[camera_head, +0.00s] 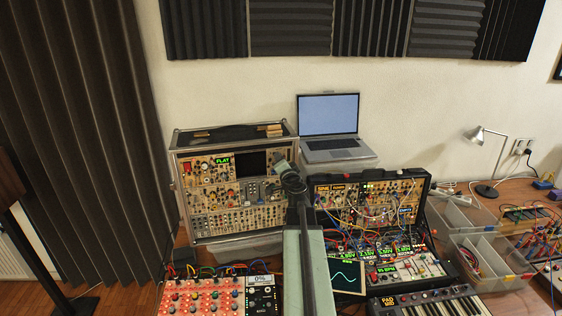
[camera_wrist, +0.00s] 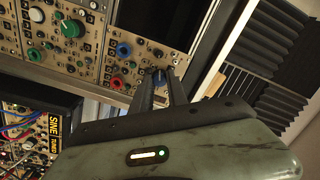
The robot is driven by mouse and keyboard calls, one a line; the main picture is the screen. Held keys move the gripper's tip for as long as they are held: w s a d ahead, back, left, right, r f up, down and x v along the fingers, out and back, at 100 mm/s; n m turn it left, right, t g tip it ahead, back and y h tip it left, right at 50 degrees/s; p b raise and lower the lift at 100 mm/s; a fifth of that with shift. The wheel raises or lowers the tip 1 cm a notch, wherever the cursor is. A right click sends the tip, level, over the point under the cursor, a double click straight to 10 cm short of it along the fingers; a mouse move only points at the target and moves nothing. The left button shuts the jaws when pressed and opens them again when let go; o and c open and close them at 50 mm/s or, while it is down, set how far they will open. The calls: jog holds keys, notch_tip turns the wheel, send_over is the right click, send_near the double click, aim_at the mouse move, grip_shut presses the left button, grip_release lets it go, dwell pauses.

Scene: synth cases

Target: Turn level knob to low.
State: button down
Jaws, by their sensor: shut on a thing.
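A blue knob (camera_wrist: 159,76) sits on a tan module panel (camera_wrist: 90,68) in the wrist view. My gripper (camera_wrist: 161,84) has its two dark fingers on either side of this knob and is shut on it. The fingers partly hide the knob, and I cannot read its label or pointer. In the head view my gripper (camera_head: 281,163) reaches the right side of the tall synth case (camera_head: 230,218), and the arm hides the knob.
A patched case (camera_head: 373,204) with cables stands to the right, below an open laptop (camera_head: 329,115). An orange panel (camera_head: 203,297) and a keyboard (camera_head: 440,305) are in front.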

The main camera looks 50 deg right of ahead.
jog(key=n, duration=0.4)
jog(key=shift+n, duration=0.4)
dwell(0.4)
jog(key=c, duration=1.3)
grip_release()
